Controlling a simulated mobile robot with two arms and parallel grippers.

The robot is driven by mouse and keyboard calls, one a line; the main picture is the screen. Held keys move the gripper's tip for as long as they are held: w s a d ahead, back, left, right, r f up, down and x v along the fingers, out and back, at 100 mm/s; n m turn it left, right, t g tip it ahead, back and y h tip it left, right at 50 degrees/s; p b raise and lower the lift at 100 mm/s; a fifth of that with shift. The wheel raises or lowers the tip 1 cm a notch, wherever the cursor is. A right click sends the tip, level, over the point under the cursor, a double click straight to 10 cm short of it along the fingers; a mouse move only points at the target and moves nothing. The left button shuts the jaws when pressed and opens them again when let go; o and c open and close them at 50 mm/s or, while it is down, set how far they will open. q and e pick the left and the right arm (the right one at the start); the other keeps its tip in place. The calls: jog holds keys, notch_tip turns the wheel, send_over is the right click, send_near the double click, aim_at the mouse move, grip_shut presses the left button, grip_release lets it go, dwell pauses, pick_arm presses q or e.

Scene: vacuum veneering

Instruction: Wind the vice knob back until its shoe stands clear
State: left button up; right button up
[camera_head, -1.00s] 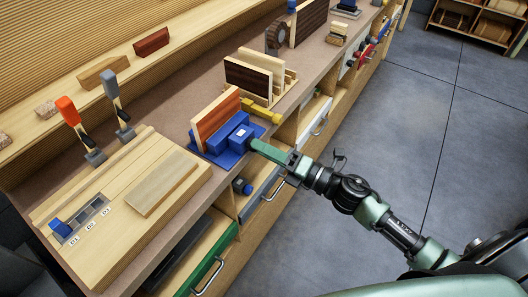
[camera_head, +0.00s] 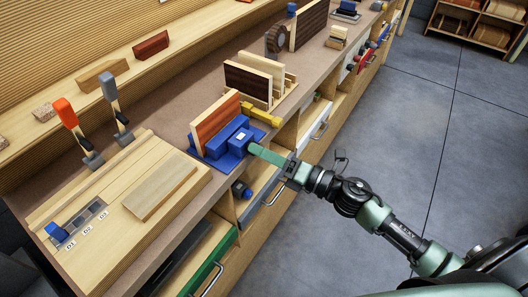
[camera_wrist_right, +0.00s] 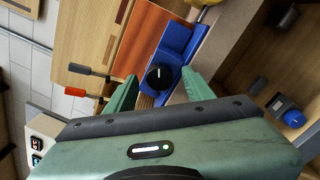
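The blue vice (camera_head: 217,158) stands near the front edge of the bench, with a reddish-brown board (camera_head: 216,119) upright behind its blue block. In the head view I cannot tell whether the shoe touches the board. The vice also shows in the right wrist view (camera_wrist_right: 178,38). Its round black knob (camera_wrist_right: 160,77), with a white mark, faces the wrist camera. My right gripper (camera_wrist_right: 160,80) is open, its green fingers spread on either side of the knob with visible gaps. In the head view the right gripper (camera_head: 255,151) hides the knob. My left gripper is not in view.
A wooden board (camera_head: 160,190) lies on a panel left of the vice, beside slots marked D1 to D3. Two clamps (camera_head: 75,128) stand behind it. A yellow bar (camera_head: 262,116) and a rack of boards (camera_head: 255,78) are beyond the vice. Open drawers are below.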

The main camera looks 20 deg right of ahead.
jog(key=b+v, duration=0.2)
jog(key=v, duration=0.6)
dwell(0.6)
